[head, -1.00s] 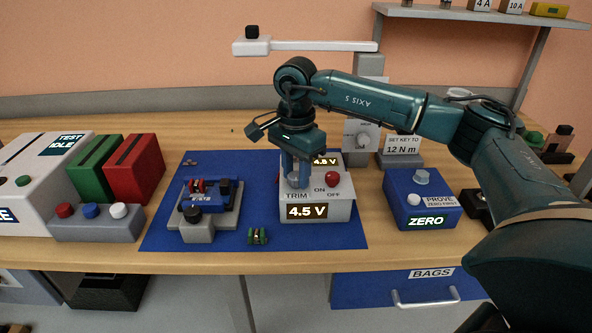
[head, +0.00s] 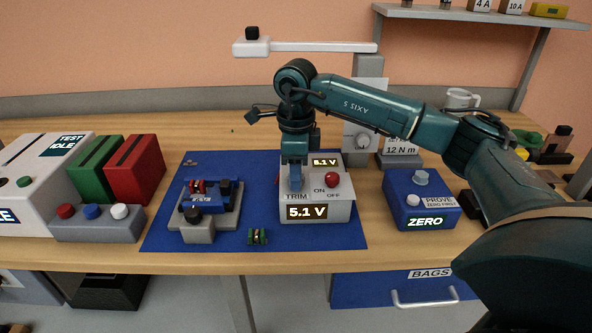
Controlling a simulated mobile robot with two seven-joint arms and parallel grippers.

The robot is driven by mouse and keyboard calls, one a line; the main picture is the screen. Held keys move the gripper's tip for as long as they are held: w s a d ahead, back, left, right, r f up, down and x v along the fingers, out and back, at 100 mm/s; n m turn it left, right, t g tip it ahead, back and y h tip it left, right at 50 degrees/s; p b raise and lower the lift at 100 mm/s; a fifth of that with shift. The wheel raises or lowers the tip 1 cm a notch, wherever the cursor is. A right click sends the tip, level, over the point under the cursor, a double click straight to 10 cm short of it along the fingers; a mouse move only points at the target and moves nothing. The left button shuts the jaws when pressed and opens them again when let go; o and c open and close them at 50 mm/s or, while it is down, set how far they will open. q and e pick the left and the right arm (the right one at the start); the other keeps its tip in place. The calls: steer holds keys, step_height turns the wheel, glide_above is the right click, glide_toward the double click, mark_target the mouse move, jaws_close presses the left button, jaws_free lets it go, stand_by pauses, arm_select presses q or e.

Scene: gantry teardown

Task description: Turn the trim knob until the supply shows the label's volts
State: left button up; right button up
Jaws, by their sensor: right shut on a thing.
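The supply (head: 316,213) is a light grey box on the blue mat (head: 160,238). Its front display reads 5.1 V, and a smaller display on top (head: 325,162) also reads 5.1 V. A red button or switch (head: 332,180) sits by the ON and OFF marks. My right gripper (head: 295,188) points down over the TRIM mark, shut on the trim knob, which its fingers mostly hide. A label giving the volts cannot be made out. My left gripper is not in view.
A blue ZERO box (head: 421,199) stands to the right. Grey button box (head: 97,223), red and green bins stand left.

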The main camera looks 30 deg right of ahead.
steer(key=m+p, duration=0.1)
steer(key=m, duration=0.6)
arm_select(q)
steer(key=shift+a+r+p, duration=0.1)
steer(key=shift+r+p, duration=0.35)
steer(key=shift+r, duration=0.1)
arm_select(e)
steer(key=m, duration=0.6)
steer(key=shift+m, duration=0.4)
steer(key=o, duration=1)
steer(key=shift+c, duration=0.2)
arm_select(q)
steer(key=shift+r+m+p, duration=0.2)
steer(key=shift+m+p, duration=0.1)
arm_select(e)
step_height(320, 180, up, 13)
steer(key=shift+r, duration=0.15)
